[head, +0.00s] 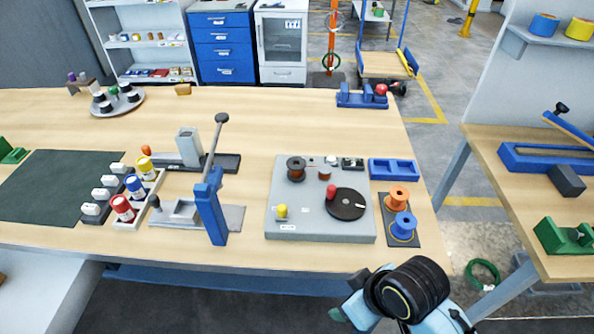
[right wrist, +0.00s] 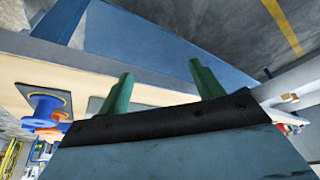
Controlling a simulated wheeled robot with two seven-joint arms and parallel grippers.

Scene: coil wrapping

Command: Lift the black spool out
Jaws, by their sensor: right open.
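The black spool (head: 296,168), wound with copper-brown wire, stands upright at the back left of the grey winding plate (head: 285,215). My right gripper (head: 342,312) is low at the front, off the table's front edge and well away from the spool. Its two green fingers show apart and empty in the right wrist view (right wrist: 163,85). The black spool cannot be made out in that view. My left gripper is in neither view.
A blue lever press (head: 210,205) stands left of the plate.

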